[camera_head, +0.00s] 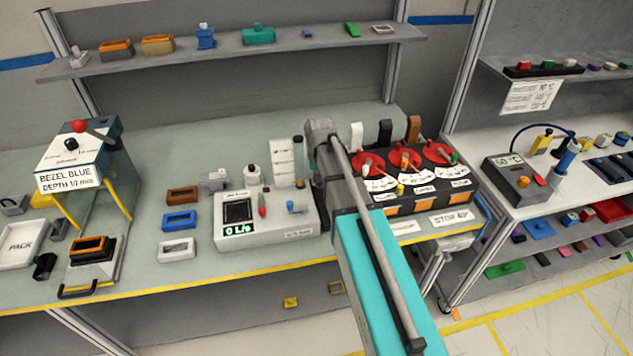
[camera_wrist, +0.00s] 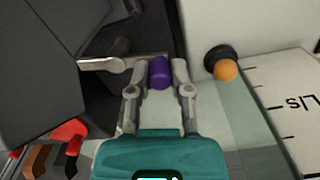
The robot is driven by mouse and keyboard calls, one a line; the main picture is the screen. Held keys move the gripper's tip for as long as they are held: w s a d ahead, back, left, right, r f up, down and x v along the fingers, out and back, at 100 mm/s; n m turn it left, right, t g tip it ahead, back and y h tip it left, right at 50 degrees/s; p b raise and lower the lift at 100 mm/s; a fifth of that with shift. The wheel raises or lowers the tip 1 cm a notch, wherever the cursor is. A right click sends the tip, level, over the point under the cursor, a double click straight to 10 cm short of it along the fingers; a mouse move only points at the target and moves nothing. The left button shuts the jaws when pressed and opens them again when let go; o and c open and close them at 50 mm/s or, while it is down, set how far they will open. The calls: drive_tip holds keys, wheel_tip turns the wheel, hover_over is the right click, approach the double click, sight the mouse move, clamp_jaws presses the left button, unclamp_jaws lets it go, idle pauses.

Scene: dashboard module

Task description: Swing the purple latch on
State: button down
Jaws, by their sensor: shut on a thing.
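The purple latch (camera_wrist: 159,77) shows in the wrist view as a short purple knob. It appears to be at the end of a grey metal lever that reaches left toward a dark housing. My gripper (camera_wrist: 160,68) has its two grey fingers closed on either side of the knob, touching it. In the head view my teal and grey arm reaches over the bench and hides the gripper and the latch.
In the wrist view, an orange ball on a black base (camera_wrist: 225,69) and a white scale plate (camera_wrist: 290,100) lie close on the right. A red part (camera_wrist: 68,131) is at lower left. The head view shows a flow meter box (camera_head: 255,228) and red dials (camera_head: 404,160) beside my arm.

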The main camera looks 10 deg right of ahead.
drive_tip(key=m, duration=0.1)
drive_tip(key=w+m, duration=0.1)
drive_tip(key=m, duration=0.2)
drive_tip(key=shift+w+d, duration=0.35)
drive_tip(key=shift+w+d+m, duration=0.25)
drive_tip(key=shift+m, duration=0.75)
drive_tip(key=shift+w+d+m, duration=0.2)
drive_tip(key=shift+m, duration=0.8)
drive_tip(key=c, duration=0.5)
unclamp_jaws()
drive_tip(key=shift+c, duration=0.2)
